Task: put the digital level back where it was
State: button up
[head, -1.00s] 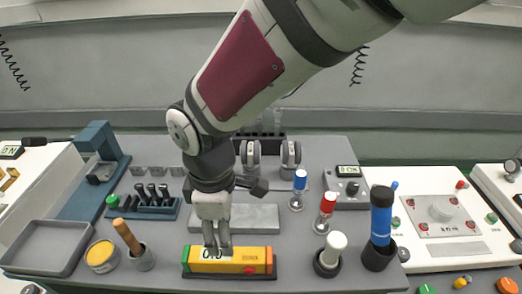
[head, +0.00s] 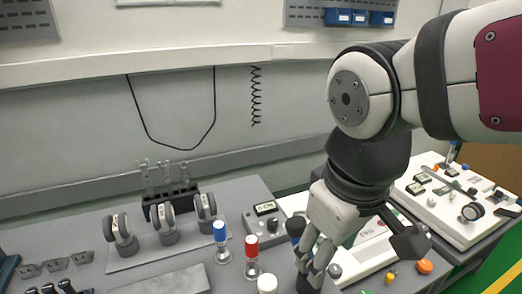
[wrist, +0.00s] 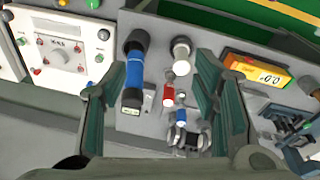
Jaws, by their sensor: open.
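The digital level, a yellow bar with orange ends and a small 0.0 display (wrist: 258,74), lies in the right part of the wrist view on a dark base. It is outside the head view now. My gripper (head: 318,264) is open, with nothing between its fingers. In the wrist view its two dark fingers (wrist: 160,72) stand wide apart, and the level is beyond the right finger, apart from it. In the head view the gripper hangs over the right part of the grey bench, in front of the blue and black cylinder, which it partly hides.
A white panel (wrist: 64,52) lies beyond the cylinder. Clear air lies above the bench.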

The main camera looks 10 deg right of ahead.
jog(key=s+d+m, duration=0.4)
jog(key=s+m, duration=0.1)
jog(key=s, duration=0.1)
jog(key=shift+s+d+t, duration=0.25)
jog(key=shift+d+t, duration=0.05)
jog(key=shift+d, duration=0.1)
notch_tip(320, 180, up, 9)
jog(key=t+p, duration=0.1)
jog(key=p, duration=0.6)
jog(key=shift+d+t+p, duration=0.15)
jog(key=shift+t+p, duration=0.25)
jog(key=shift+r, duration=0.1)
